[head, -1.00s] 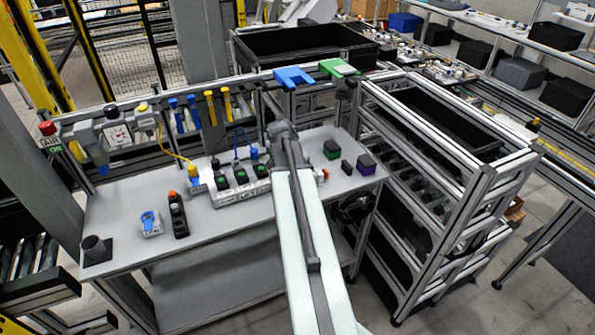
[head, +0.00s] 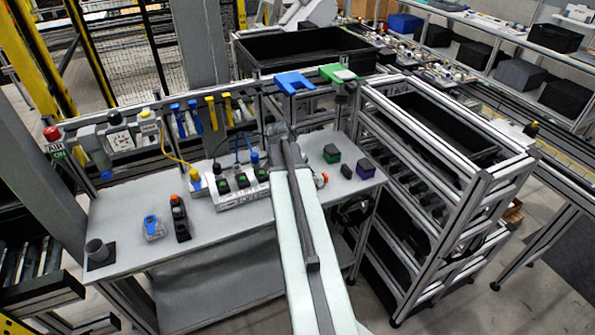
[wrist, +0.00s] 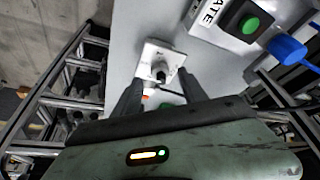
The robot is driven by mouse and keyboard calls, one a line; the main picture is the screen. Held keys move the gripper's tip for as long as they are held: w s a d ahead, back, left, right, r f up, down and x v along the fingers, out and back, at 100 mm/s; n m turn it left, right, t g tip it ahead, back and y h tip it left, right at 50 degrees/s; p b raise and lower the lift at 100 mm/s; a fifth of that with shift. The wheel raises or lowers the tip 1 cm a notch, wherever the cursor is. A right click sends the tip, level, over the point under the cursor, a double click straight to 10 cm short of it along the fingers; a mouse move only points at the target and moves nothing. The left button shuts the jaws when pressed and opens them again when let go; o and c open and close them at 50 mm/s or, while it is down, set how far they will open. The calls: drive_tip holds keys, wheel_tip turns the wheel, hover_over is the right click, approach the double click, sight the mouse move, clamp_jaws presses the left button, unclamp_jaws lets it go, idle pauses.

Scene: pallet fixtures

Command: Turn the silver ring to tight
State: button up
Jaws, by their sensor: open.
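In the wrist view, a small round silver fitting with a dark end, which looks like the silver ring (wrist: 159,67), sits at the middle of a white square plate (wrist: 149,53). My gripper (wrist: 160,78) is open, with one dark finger on each side of the fitting's lower part. I cannot tell whether either finger touches it. Any tight marking is not readable. In the head view my own arm hides the ring and the fingers.
A white box with green buttons (head: 240,184) stands on the grey bench (head: 225,224). A green button (wrist: 250,25) and a blue part (wrist: 287,48) lie right of my gripper.

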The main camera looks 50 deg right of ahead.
drive_tip(key=p+v, duration=0.3)
drive_tip(key=v, duration=0.2)
drive_tip(key=shift+r+p, duration=0.15)
drive_tip(key=shift+p, duration=0.15)
